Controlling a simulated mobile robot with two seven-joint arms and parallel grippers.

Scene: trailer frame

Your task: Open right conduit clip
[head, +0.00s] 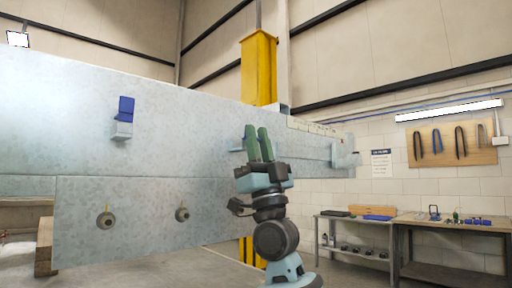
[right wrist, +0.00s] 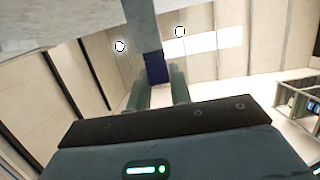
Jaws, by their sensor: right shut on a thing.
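My right gripper (head: 258,130) is in front of the grey metal trailer beam, its green fingers pointing up. In the right wrist view the fingers (right wrist: 160,82) are shut on the blue lever (right wrist: 155,68) of the right conduit clip, at the end of a grey part (right wrist: 143,25). In the head view only a small blue piece (head: 237,149) of that clip shows left of the fingers; the rest is hidden behind the gripper. The left conduit clip (head: 122,130) is a grey block with a blue lever (head: 126,108) standing up from it. My left gripper is not in view.
The large beam (head: 60,130) fills the left and middle. Two round fittings (head: 105,220) (head: 182,213) sit on its lower panel. A yellow post (head: 259,70) stands behind it. Workbenches (head: 445,225) with tools stand at the right, below a pegboard (head: 482,155).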

